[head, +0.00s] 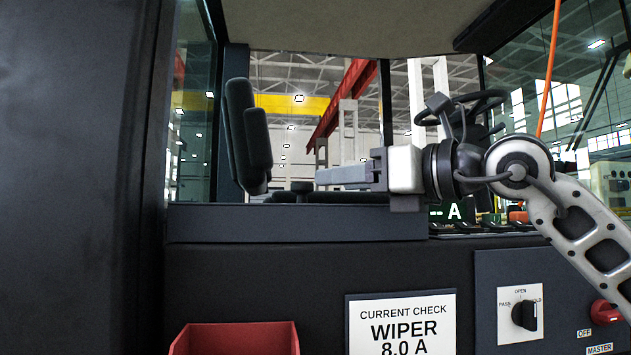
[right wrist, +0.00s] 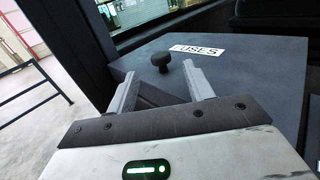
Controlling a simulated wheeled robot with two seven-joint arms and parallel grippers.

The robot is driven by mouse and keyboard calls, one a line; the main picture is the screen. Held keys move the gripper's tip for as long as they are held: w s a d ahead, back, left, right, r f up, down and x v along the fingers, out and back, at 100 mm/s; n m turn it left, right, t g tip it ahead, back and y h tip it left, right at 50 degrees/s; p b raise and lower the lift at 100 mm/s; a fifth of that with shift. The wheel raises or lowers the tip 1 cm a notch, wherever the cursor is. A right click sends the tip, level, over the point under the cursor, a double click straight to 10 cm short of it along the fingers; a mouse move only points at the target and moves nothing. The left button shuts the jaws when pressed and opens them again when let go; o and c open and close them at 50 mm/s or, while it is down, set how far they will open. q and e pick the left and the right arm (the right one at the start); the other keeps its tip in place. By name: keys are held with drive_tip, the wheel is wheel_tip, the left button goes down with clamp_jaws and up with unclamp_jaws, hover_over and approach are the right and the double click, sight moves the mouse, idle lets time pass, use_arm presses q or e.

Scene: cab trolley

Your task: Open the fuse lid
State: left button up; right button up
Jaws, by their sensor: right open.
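The fuse lid (right wrist: 250,72) is a flat dark grey panel with a white FUSES label (right wrist: 197,50), lying closed in the right wrist view. A dark round knob (right wrist: 160,62) stands up from it. In the head view the knob (head: 301,188) shows just left of my right fingertips, above the dark box front (head: 300,223). My right gripper (head: 320,177) is open and empty, pointing left. In the right wrist view its fingers (right wrist: 163,82) are spread, with the knob just beyond the tips, roughly between them. My left gripper is not in view.
A dark seat (head: 247,135) and a steering wheel (head: 465,108) are behind. Below are a red bin (head: 235,340), a CURRENT CHECK sign (head: 400,325) and a rotary switch panel (head: 520,314). A dark pillar (head: 80,180) fills the left side.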

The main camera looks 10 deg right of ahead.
sight(296, 212)
drive_tip(key=x, duration=0.5)
drive_tip(key=shift+w+a, duration=0.25)
clamp_jaws()
drive_tip(key=shift+r+p, duration=0.1)
drive_tip(key=shift+p, duration=0.2)
